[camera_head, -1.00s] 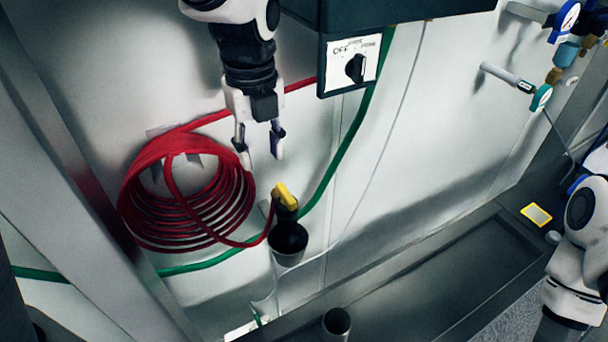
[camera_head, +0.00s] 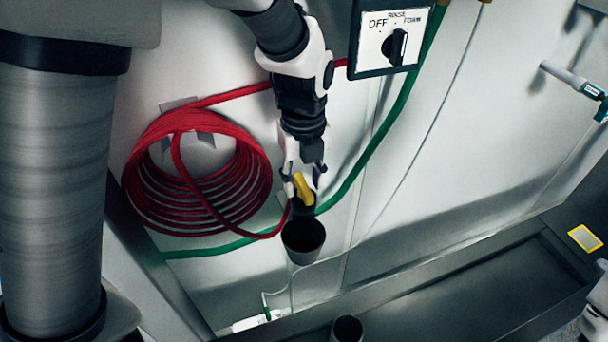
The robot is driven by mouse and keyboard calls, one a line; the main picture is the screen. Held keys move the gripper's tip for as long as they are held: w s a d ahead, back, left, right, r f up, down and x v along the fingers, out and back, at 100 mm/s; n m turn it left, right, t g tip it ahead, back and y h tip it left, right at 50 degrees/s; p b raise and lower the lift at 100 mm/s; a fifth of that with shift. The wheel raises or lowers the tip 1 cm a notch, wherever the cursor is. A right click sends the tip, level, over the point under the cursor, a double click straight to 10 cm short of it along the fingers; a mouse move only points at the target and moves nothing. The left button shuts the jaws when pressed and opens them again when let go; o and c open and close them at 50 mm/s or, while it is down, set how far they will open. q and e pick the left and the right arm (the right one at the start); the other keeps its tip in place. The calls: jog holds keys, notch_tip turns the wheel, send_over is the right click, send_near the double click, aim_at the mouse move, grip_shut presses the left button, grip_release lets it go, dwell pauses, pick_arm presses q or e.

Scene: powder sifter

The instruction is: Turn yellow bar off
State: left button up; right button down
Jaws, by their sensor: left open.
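The yellow bar (camera_head: 303,189) is a small tilted lever on top of a black fitting (camera_head: 303,236), next to the coiled red hose. My left gripper (camera_head: 304,184) reaches down from above in the head view, with its white fingers open on either side of the bar. I cannot tell whether the fingers touch it. The right gripper is not visible; only a small white part of my right arm shows at the lower right edge.
A red hose coil (camera_head: 160,205) hangs on the wall to the left. A switch box (camera_head: 394,45) marked OFF, RINSE and FOAM is above right. A green hose (camera_head: 372,147) runs behind the fitting. A metal trough (camera_head: 470,290) lies below right, with an open pipe (camera_head: 347,328).

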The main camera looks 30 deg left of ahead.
pick_arm(q)
jog(key=shift+s, duration=0.1)
grip_shut()
jog(key=shift+r+n, duration=0.1)
jog(key=shift+n, duration=0.3)
jog(key=n+p, duration=0.2)
jog(key=n, duration=0.1)
jog(key=n+p, duration=0.2)
jog(key=n, duration=0.2)
jog(key=shift+n, duration=0.4)
jog(key=n+p, duration=0.2)
jog(key=n, duration=0.3)
jog(key=shift+p, duration=0.4)
jog(key=shift+n+p, duration=0.75)
jog(key=shift+n, duration=1.45)
